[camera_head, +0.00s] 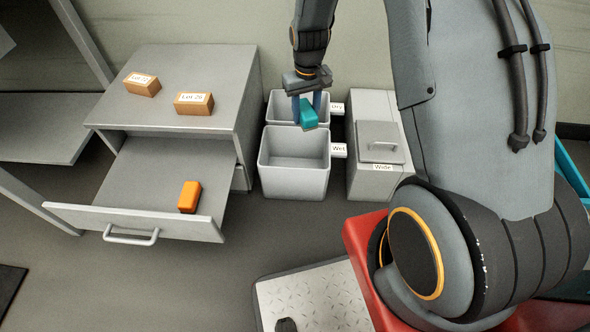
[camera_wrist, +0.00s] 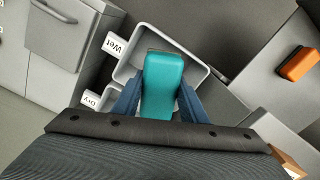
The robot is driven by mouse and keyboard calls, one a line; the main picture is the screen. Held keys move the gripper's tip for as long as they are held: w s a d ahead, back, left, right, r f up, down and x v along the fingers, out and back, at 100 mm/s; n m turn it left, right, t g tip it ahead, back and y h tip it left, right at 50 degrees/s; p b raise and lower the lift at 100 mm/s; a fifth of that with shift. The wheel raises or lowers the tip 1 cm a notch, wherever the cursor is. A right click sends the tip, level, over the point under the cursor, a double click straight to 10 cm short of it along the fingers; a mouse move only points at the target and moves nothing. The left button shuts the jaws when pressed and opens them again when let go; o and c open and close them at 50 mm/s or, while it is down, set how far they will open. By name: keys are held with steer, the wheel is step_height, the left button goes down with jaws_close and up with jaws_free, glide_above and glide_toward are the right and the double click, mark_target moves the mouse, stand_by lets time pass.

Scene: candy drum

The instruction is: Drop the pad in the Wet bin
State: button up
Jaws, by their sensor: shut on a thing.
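My gripper (camera_head: 308,108) is shut on a teal pad (camera_head: 308,114). In the wrist view the pad (camera_wrist: 163,85) sits between the blue fingers. In the head view the pad is above the bins, near the wall between the two. The Wet bin (camera_head: 294,180) is the nearer grey open bin, and its inside looks empty where it shows. Its white label (camera_head: 338,149) reads Wet. In the wrist view the Wet bin's rim (camera_wrist: 196,60) shows around the pad, which hides part of the opening.
The Dry bin (camera_head: 283,101) stands right behind the Wet bin. A lidded Wide bin (camera_head: 379,180) is to the right. At left, a cabinet (camera_head: 215,60) bears two labelled tan blocks (camera_head: 193,103). Its open drawer (camera_head: 140,180) holds an orange block (camera_head: 189,197).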

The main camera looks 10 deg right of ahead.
steer(key=w+f+b, duration=0.3)
steer(key=f, duration=0.7)
steer(key=w+f+n+b, duration=0.1)
steer(key=w+f+b, duration=0.2)
steer(key=f, duration=0.7)
steer(key=shift+f+b, duration=0.3)
steer(key=shift+b, duration=0.05)
steer(key=o, duration=1.1)
step_height(320, 180, up, 8)
steer(key=p, duration=0.2)
steer(key=shift+f, duration=0.1)
